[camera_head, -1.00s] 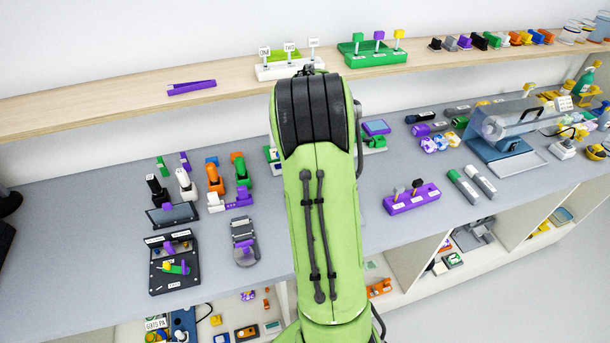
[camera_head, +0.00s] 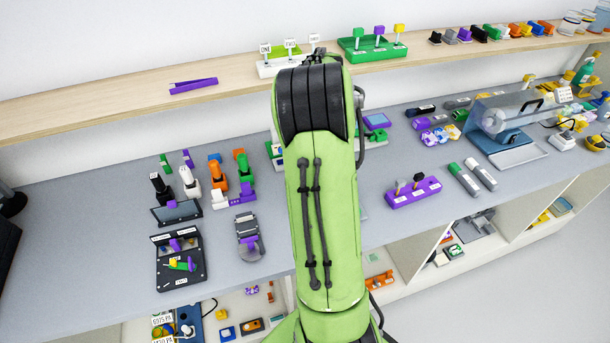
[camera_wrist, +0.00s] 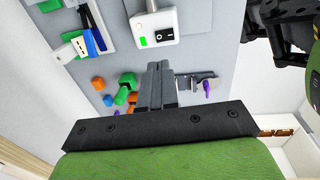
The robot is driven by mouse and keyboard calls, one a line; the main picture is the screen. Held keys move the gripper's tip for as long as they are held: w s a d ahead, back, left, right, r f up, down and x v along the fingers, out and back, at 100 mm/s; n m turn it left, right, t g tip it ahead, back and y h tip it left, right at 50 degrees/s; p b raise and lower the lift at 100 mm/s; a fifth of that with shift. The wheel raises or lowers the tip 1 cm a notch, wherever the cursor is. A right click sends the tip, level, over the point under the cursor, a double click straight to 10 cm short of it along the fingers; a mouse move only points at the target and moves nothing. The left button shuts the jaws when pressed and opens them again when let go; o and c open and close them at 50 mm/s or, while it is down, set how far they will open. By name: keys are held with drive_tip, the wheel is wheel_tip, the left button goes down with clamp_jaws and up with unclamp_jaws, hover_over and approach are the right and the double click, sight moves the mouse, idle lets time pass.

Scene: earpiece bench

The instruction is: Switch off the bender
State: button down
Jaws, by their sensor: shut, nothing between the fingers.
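A white box (camera_wrist: 150,22) with a black rocker switch (camera_wrist: 165,36) and a lit green patch shows at the top of the wrist view, cut off by the frame edge. No readable label tells whether it belongs to the bender. My gripper (camera_wrist: 158,68) is shut and empty, its dark fingers pointing toward the bench just below the box in the picture. I cannot tell the gap between fingertips and box, but no contact shows. In the head view my green arm hides the gripper and most of the box's surroundings.
On the grey bench stand a row of coloured upright pieces (camera_head: 217,175), a black tray (camera_head: 180,262), a strapped device (camera_head: 249,237) and a purple holder (camera_head: 414,193). A wooden shelf (camera_head: 230,88) runs behind, with a green stand (camera_head: 371,50).

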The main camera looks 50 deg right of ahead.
drive_tip(key=f, duration=0.4)
drive_tip(key=w+f, duration=0.1)
drive_tip(key=f, duration=0.4)
drive_tip(key=w+f, duration=0.1)
drive_tip(key=f, duration=0.3)
drive_tip(key=shift+d+f+p, duration=0.3)
drive_tip(key=shift+p, duration=0.05)
drive_tip(key=shift+s, duration=0.1)
